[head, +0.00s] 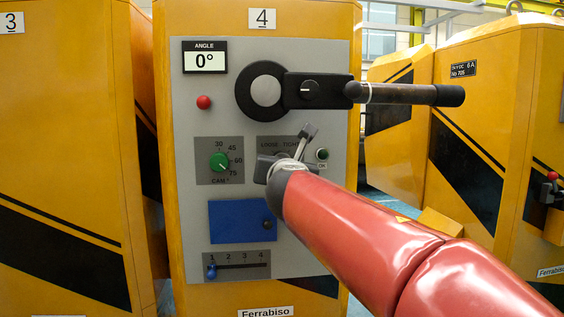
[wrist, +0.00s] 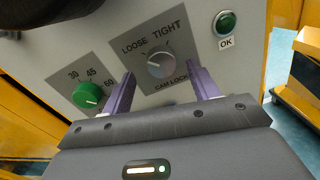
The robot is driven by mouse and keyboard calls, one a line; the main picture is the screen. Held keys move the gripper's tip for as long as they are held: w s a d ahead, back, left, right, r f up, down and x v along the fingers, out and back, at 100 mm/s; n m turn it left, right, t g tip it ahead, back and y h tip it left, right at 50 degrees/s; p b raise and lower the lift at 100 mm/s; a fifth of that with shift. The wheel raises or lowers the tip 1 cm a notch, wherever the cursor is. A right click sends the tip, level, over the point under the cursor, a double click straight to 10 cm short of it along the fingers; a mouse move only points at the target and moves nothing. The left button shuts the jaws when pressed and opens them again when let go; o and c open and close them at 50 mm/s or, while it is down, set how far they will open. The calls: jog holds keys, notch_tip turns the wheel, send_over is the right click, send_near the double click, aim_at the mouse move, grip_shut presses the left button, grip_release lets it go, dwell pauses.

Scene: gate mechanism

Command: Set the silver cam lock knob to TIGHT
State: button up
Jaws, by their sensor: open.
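The silver cam lock knob (wrist: 161,64) sits on a grey plate (wrist: 148,50) labelled LOOSE, TIGHT and CAM LOCK. It is round, and its pointer is too small to read with certainty. My gripper (wrist: 163,72) is open, with one purple finger on each side below the knob in the wrist view. The fingers appear apart from the knob, and nothing is between them.
A green CAM° dial (head: 219,162) is left of the cam lock, and a green OK button (head: 322,154) right of it. The angle display (head: 205,57) reads 0°. A blue panel (head: 240,221) and slider (head: 211,271) are below.

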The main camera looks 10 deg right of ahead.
jog(key=shift+w+d, duration=0.2)
jog(key=shift+w, duration=1.3)
jog(key=c, duration=1)
jog(key=shift+o, duration=0.2)
jog(key=shift+d+f+m+g+y+b, duration=0.15)
jog(key=shift+m+b, duration=0.3)
jog(key=shift+m, duration=2.4)
jog(key=shift+r+m+g+y+b, duration=0.1)
jog(key=shift+m+y+b, duration=0.3)
jog(key=shift+m, duration=2.5)
jog(key=shift+d+f+m+g+y+b, duration=0.15)
jog(key=shift+m+b, duration=0.4)
jog(key=shift+m, duration=2.3)
jog(key=shift+a+r, duration=0.1)
